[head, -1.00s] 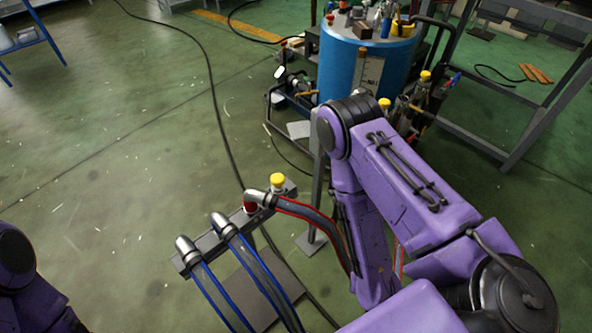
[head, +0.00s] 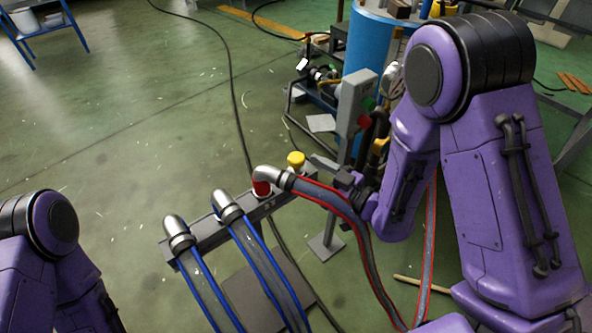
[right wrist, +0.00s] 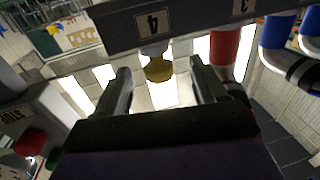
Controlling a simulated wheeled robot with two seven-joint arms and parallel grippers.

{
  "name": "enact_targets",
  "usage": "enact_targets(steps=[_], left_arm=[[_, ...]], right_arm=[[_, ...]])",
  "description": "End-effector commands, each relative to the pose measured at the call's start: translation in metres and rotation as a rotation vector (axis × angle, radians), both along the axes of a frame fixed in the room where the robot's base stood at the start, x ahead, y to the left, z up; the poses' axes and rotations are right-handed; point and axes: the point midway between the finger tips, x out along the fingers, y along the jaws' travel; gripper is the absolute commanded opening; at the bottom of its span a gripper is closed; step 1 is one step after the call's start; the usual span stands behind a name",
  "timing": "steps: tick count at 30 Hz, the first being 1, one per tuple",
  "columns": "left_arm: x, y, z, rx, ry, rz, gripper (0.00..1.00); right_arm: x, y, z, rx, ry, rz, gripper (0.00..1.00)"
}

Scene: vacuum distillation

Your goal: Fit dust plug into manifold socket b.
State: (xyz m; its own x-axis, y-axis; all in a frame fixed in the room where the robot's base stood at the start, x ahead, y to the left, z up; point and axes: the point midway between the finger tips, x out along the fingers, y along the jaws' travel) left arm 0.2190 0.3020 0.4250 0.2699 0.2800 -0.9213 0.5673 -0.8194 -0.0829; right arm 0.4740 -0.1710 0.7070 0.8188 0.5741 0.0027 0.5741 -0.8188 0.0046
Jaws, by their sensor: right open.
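The yellow dust plug (head: 296,159) stands upright at the right end of the grey manifold bar (head: 215,238). In the right wrist view, upside down, the plug (right wrist: 159,69) shows at the label "4". My right gripper (head: 322,170) is just right of the plug in the head view, partly hidden by its own arm. In the right wrist view its open fingers (right wrist: 160,88) lie on either side of the plug, with gaps and nothing held. No label marking socket b is readable. My left gripper is out of view; only its arm shows.
A red-collared hose (head: 262,187) bends from the manifold beside the plug, and two blue-striped hoses (head: 224,201) sit farther left. A grey post (head: 352,112) with red and green buttons stands close behind my right gripper. Open green floor lies left.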

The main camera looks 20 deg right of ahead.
Motion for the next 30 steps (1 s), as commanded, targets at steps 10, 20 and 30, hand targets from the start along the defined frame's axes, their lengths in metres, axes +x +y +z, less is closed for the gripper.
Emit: enact_targets(steps=[10,20,30], left_arm=[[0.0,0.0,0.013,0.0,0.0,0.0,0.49],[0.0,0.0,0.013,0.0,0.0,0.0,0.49],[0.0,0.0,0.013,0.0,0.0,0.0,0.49]], right_arm=[[0.045,0.028,0.008,0.001,0.002,0.001,0.71],[0.057,0.036,0.006,0.002,0.005,-0.001,0.71],[0.057,0.036,0.006,0.002,0.004,-0.001,0.1]])
